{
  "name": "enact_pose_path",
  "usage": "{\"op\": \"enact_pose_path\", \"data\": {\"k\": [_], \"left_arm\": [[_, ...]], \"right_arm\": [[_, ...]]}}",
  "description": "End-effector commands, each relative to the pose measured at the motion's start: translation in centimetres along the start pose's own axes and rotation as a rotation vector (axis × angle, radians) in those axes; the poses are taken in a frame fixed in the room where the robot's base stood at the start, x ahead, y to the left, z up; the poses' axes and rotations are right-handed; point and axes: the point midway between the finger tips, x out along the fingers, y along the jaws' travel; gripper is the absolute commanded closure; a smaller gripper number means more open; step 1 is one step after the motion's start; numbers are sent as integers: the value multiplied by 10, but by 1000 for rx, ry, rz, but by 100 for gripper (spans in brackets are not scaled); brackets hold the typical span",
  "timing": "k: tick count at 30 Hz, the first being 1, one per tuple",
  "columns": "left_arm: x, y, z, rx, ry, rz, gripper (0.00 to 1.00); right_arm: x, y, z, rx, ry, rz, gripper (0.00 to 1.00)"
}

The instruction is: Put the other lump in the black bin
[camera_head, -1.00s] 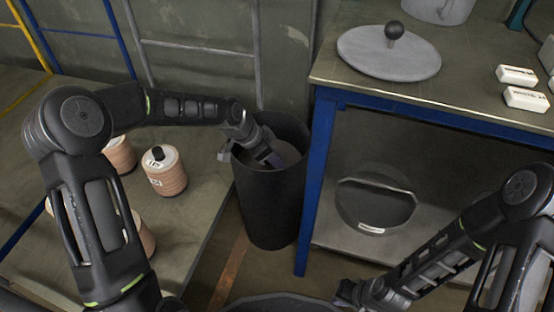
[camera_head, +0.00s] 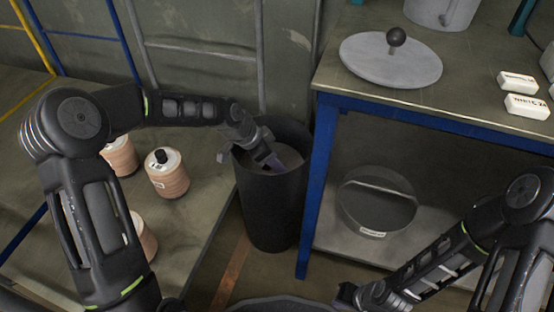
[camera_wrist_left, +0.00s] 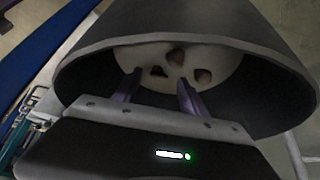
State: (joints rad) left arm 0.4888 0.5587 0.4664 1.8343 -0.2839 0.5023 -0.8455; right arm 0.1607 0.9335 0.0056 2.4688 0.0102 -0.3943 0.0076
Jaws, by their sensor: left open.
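The black bin (camera_head: 270,208) stands on the floor between the left bench and the blue-framed table. My left gripper (camera_head: 268,158) reaches into its mouth. In the left wrist view, the open fingers (camera_wrist_left: 160,77) point into the bin (camera_wrist_left: 190,25) with nothing between them.
Several wound spools (camera_head: 167,174) stand on the left bench (camera_head: 195,215). The table (camera_head: 440,85) holds a grey round plate with a black knob (camera_head: 392,62) and white blocks (camera_head: 526,106). A round sieve-like container (camera_head: 377,205) stands on the shelf below.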

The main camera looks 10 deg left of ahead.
Motion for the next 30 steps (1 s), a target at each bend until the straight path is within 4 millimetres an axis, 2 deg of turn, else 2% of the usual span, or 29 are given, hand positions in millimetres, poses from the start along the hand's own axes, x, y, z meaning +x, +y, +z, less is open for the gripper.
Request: {"op": "enact_pose_path", "data": {"k": [1,6,11,30], "left_arm": [[-12,-1,-2,1,0,-2,50],[-42,-1,-2,0,-1,-3,50],[-59,0,0,0,-2,-1,50],[-62,0,0,0,-1,1,50]], "right_arm": [[-8,-2,0,0,-1,0,100],[-21,-6,1,-1,-7,0,100],[-27,-8,2,-2,-12,0,100],[-27,-8,3,-1,-15,0,100]]}}
